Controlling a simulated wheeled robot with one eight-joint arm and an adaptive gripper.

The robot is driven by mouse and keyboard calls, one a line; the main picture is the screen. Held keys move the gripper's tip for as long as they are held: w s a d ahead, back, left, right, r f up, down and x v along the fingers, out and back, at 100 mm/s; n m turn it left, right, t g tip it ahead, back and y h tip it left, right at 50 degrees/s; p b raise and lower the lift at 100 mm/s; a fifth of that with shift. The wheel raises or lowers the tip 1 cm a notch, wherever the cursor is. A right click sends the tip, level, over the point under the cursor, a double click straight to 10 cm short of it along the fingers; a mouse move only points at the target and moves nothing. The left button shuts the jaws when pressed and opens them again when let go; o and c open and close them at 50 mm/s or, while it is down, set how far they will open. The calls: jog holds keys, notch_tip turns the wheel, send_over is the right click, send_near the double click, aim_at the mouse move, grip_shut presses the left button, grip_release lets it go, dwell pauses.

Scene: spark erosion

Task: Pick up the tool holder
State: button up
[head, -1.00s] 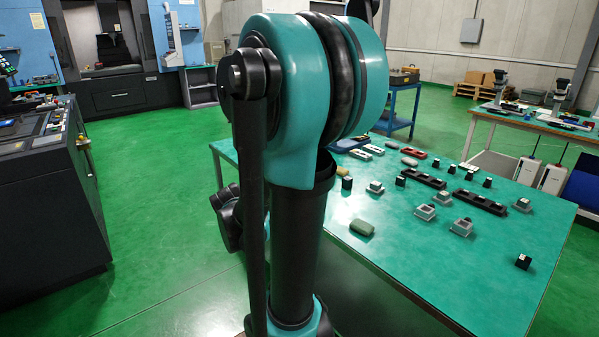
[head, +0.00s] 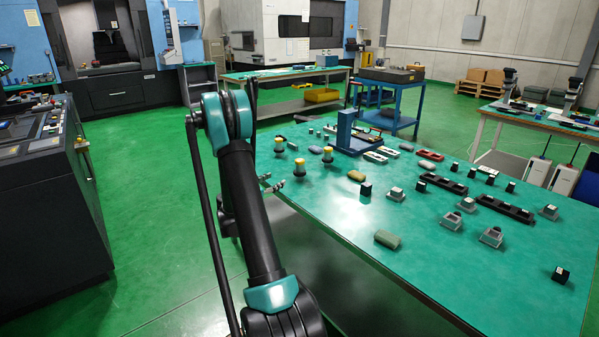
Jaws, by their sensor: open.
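Several small pieces stand on the green table (head: 345,208), and I cannot tell for certain which is the tool holder. Three upright pieces with yellow tops and dark lower parts stand near the table's left edge: one in front (head: 300,168), one to its right (head: 328,154) and one behind (head: 279,144). Small black blocks and grey square holders stand further right. My gripper (head: 273,184) is small and partly hidden behind my arm, at the table's left edge, in front of the front yellow-topped piece and apart from it. It is open and looks empty.
A blue upright stand (head: 346,132) rises behind the yellow-topped pieces. A green-grey block (head: 387,239) lies near the front edge, and a black rack (head: 505,208) lies to the right. A dark control console (head: 45,190) stands at left. The table's front left surface is mostly bare.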

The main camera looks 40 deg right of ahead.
jog(key=n, duration=0.1)
send_near(298, 168)
jog(key=shift+h, duration=0.4)
jog(key=x, duration=0.6)
jog(key=shift+w+f, duration=0.2)
jog(key=shift+w, duration=0.25)
jog(key=x, duration=0.4)
jog(key=shift+s+d+f, duration=0.15)
jog(key=shift+d+f, duration=0.05)
jog(key=shift+d, duration=0.15)
jog(key=shift+w+d, duration=0.2)
jog(key=shift+d, duration=0.15)
jog(key=shift+c, duration=0.4)
grip_shut()
